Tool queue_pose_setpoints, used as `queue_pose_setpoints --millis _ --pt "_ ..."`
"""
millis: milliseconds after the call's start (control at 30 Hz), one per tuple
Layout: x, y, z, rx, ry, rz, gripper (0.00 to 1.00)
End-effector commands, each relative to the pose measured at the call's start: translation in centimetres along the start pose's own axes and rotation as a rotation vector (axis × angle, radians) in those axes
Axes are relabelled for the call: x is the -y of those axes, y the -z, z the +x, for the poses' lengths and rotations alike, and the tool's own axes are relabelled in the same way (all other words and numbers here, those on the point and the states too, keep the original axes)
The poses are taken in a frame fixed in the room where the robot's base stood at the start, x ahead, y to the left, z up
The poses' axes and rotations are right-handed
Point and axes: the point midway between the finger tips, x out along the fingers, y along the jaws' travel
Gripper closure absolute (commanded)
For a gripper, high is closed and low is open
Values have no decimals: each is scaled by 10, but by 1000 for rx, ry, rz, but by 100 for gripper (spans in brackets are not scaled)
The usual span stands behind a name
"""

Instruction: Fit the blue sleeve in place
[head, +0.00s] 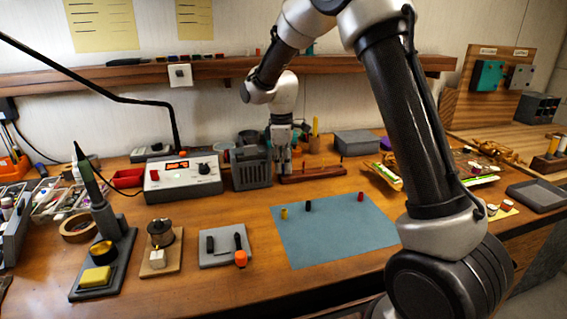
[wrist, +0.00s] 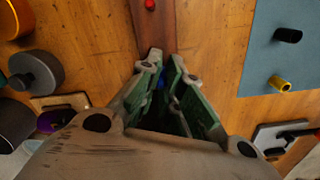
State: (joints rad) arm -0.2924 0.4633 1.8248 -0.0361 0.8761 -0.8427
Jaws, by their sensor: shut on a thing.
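My gripper (head: 282,168) points down at the left end of a reddish-brown wooden bar (head: 318,174) with thin upright pegs, at the back of the bench. In the wrist view my gripper (wrist: 167,68) is shut on the blue sleeve (wrist: 161,79), of which only a small blue patch shows between the fingers. The fingertips are over the near end of the wooden bar (wrist: 153,25). A red piece (wrist: 150,4) shows farther along it. The fingers hide the sleeve's lower end, so I cannot tell whether it is around a peg. The head view does not show the sleeve.
A blue-grey mat (head: 330,235) holds a yellow sleeve (head: 284,214), a black sleeve (head: 308,206) and a red sleeve (head: 361,197). A dark grey box (head: 251,168) stands close left of my gripper. A grey lidded box (head: 357,143) is behind right.

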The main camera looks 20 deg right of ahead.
Motion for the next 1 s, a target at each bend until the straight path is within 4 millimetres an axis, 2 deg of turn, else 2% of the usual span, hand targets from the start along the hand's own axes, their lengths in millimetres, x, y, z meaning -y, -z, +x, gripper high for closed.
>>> queue_pose_setpoints --millis 567,600,700,933,1000 --pt "0 0 8 1 1 0 98" --pt "0 0 8 1 1 0 85" --pt "0 0 7 1 1 0 67" --pt "0 0 7 0 1 0 67" --pt "0 0 7 0 1 0 54"
